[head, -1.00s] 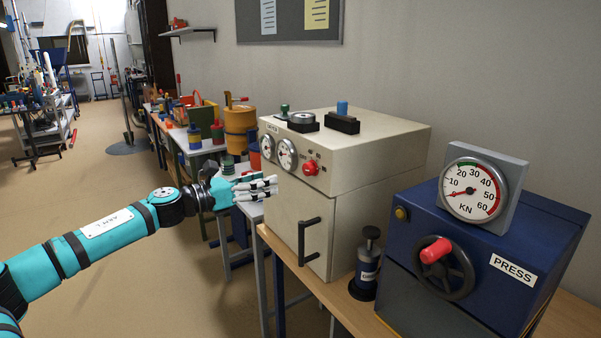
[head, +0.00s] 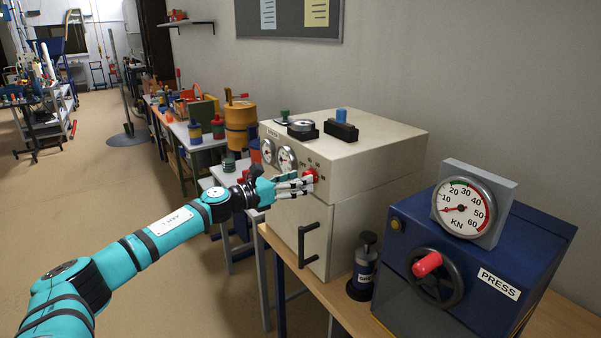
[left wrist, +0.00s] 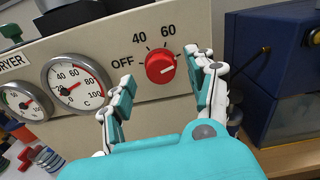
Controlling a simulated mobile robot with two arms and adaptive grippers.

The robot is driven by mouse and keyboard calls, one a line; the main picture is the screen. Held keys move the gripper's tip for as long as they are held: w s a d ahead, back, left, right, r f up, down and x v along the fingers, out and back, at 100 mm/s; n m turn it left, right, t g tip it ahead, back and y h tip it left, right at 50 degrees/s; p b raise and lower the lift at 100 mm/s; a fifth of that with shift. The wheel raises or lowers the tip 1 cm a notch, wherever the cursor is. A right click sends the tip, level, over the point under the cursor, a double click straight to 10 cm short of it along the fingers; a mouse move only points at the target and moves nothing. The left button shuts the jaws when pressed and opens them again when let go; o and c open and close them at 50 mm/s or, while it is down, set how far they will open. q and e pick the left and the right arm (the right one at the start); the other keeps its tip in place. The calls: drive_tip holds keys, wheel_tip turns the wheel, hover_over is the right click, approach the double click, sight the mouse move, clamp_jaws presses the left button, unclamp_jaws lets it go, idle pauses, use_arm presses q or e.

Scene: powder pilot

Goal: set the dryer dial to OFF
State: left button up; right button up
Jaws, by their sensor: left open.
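The dryer (head: 350,165) is a cream box on the wooden bench, with two gauges and a red dial on its front panel. In the left wrist view the red dial (left wrist: 160,66) has OFF printed at its left, 40 at upper left and 60 above. Its white mark points right and slightly up, away from OFF. My left gripper (head: 303,183) is open in front of the panel, and its fingertips are close to the dial. In the left wrist view the fingers (left wrist: 160,75) stand on either side of the dial. Contact cannot be told. My right gripper is not in view.
A blue press (head: 475,255) with a gauge and handwheel stands right of the dryer. A dark bottle (head: 363,267) stands between them. The dryer door has a black handle (head: 308,245) below my gripper.

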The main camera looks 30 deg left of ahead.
use_arm(q)
drive_tip(key=shift+w+d, duration=0.3)
drive_tip(key=shift+w, duration=0.3)
drive_tip(key=c, duration=1.1)
drive_tip(key=shift+c, duration=0.2)
